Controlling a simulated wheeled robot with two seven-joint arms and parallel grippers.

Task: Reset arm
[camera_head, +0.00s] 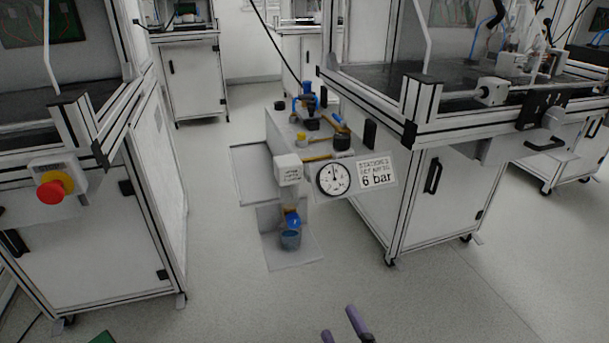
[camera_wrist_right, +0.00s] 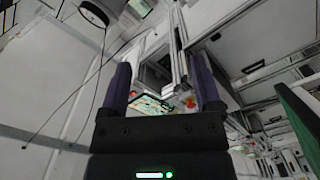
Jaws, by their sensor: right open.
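My right gripper (camera_head: 343,328) shows at the bottom edge of the head view, as two purple fingertips held apart. It is empty and over the open floor, away from the benches. In the right wrist view the two dark purple fingers (camera_wrist_right: 161,85) stand wide apart, with nothing between them but the distant room. My left gripper is not in the head view.
A bench with a red emergency button (camera_head: 52,190) stands left; another bench (camera_head: 440,190) stands right. The front floor (camera_head: 240,300) is clear.

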